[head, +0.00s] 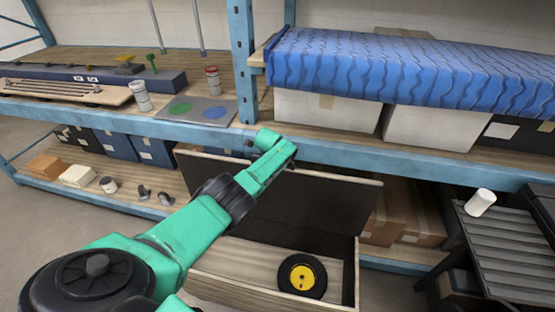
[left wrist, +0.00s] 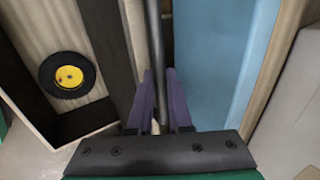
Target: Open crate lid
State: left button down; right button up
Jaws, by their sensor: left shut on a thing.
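The wooden crate (head: 235,291) stands low in front of the shelf, its inside exposed. Its lid (head: 325,200) is raised and stands roughly upright at the back, dark inner face toward me. My left gripper (head: 277,150) is at the lid's top edge in the head view; its fingers are hidden there. In the left wrist view the purple fingers (left wrist: 162,100) are shut around a dark bar (left wrist: 154,45) beside the lid's pale edge (left wrist: 135,35). A black wheel with a yellow hub (head: 302,276) lies in the crate. My right gripper is not in view.
The blue shelf beam (head: 400,160) runs close behind the raised lid. White boxes (head: 325,110) and a blue-wrapped bundle (head: 400,70) sit above. A ridged grey table (head: 500,240) with a white cylinder (head: 480,202) stands at right. Bare floor lies at lower left.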

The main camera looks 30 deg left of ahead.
pick_arm(q)
jog(key=shift+f, duration=0.15)
jog(key=c, duration=0.8)
grip_release()
jog(key=shift+c, duration=0.2)
